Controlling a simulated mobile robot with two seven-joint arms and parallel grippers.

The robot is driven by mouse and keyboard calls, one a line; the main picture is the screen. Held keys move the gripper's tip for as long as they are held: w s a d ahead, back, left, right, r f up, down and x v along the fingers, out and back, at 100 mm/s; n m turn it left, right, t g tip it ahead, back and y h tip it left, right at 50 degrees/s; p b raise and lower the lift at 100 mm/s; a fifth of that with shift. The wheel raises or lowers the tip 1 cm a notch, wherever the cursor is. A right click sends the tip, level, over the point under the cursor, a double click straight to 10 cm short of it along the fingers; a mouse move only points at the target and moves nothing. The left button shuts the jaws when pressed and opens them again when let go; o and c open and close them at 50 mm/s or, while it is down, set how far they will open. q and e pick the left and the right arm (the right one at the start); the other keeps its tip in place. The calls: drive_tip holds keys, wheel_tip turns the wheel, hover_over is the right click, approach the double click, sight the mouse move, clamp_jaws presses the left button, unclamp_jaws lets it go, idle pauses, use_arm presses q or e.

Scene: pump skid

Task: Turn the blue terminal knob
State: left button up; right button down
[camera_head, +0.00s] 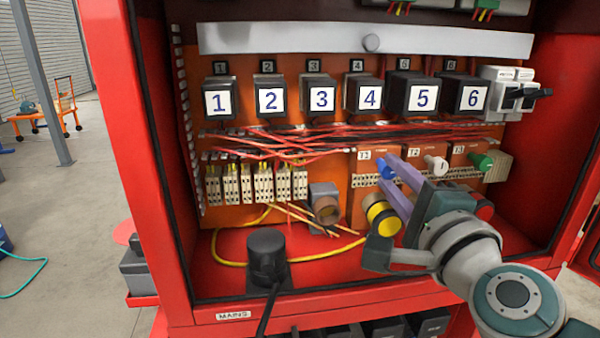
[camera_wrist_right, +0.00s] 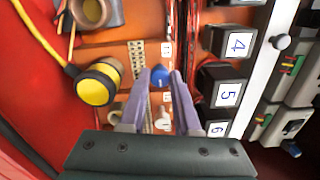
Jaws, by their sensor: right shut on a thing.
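My left gripper is in neither view.
A white knob (camera_head: 436,165) and a green knob (camera_head: 482,160) stand to the right of the blue one. A yellow-faced round connector (camera_head: 382,217) is just below. Numbered black relays (camera_head: 320,98) and red wires (camera_head: 300,138) lie above. A black plug (camera_head: 267,255) stands on the cabinet floor.

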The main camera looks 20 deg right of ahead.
idle(0.4)
drive_tip(key=c, duration=0.6)
unclamp_jaws()
drive_tip(key=shift+m, duration=0.3)
drive_tip(key=b+v, duration=0.1)
drive_tip(key=v, duration=0.9)
drive_tip(key=shift+b, duration=0.35)
